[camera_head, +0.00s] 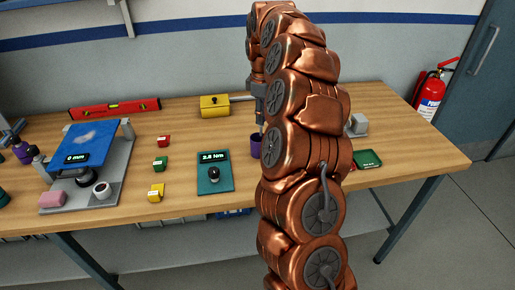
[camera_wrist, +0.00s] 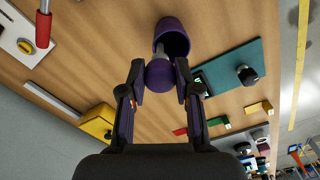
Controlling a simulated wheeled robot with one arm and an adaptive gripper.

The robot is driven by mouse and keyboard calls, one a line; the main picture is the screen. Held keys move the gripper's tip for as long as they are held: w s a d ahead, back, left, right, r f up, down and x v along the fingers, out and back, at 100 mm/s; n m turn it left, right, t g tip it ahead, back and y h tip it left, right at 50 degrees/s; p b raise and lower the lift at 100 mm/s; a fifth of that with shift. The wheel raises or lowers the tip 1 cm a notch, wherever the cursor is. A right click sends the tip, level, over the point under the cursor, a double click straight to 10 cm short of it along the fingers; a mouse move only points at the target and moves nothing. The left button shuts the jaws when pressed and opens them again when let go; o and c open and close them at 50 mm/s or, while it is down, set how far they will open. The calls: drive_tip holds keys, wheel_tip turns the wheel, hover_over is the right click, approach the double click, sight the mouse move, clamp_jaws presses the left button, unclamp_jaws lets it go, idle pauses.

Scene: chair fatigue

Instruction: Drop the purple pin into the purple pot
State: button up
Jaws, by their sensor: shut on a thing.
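The purple pin (camera_wrist: 160,75) is between the two fingertips of my gripper (camera_wrist: 160,85) in the wrist view. Its purple round head is nearest the fingers, and its grey shaft points to the purple pot (camera_wrist: 167,25). The shaft overlaps the pot's dark open mouth; I cannot tell how far inside it is. My gripper is shut on the pin. In the head view the purple pot (camera_head: 256,145) stands on the table, partly hidden by my copper arm. The gripper and pin are mostly hidden behind that arm there.
A teal device (camera_head: 214,175) with a lit display stands left of the pot. Small red (camera_head: 163,141), green (camera_head: 160,163) and yellow (camera_head: 156,192) blocks lie further left. A yellow box (camera_head: 214,105) is behind. A green tray (camera_head: 367,159) lies right of my arm.

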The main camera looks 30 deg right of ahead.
drive_tip(key=o, duration=1.2)
drive_tip(key=shift+c, duration=0.2)
drive_tip(key=shift+r, duration=3.75)
